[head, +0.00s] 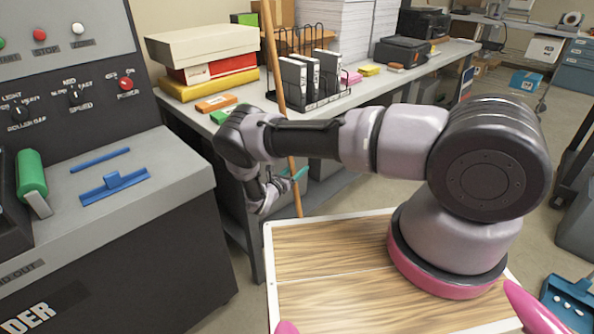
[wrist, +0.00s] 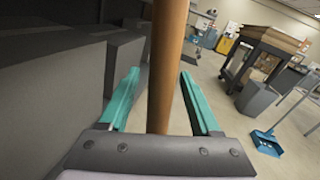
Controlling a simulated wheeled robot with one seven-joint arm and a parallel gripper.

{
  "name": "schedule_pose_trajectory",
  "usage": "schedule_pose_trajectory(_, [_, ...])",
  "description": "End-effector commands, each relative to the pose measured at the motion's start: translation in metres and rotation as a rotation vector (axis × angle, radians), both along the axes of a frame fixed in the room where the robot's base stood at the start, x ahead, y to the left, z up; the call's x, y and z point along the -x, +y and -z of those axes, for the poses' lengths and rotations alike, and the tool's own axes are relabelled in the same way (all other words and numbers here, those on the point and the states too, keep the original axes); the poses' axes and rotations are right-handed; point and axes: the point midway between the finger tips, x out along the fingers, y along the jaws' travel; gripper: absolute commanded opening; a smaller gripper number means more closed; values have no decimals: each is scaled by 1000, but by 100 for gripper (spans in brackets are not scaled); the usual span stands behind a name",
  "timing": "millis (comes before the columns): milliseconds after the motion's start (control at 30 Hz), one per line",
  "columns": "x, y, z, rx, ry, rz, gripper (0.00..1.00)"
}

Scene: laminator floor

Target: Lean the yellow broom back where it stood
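The broom's wooden handle (head: 272,62) rises almost upright, slightly tilted, in front of the long grey table in the head view. My forearm crosses in front of its middle. Its lower end passes behind the edge of my wood-topped base, and the broom's yellow head is not in view. My gripper (head: 297,174) is beside the handle, below table height. In the wrist view the handle (wrist: 167,65) stands between the two teal fingers of my gripper (wrist: 161,82). The fingers are spread, with a gap showing on both sides of the handle.
The grey laminator (head: 110,235) stands at left, close to my gripper. The table (head: 355,95) carries boxes, a binder rack (head: 310,85) and paper stacks. A blue dustpan (wrist: 267,143) lies on the floor at right. Open floor (wrist: 225,110) lies right of the handle.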

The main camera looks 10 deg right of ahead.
Motion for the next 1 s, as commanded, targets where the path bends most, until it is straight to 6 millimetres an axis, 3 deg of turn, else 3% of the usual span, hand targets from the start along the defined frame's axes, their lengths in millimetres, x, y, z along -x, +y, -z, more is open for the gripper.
schedule_pose_trajectory(233, [11, 11, 1, 0, 2, -3, 64])
schedule_pose_trajectory(700, [72, 68, 0, 0, 0, -2, 64])
schedule_pose_trajectory(1000, [80, 73, 0, 0, 0, 1, 64])
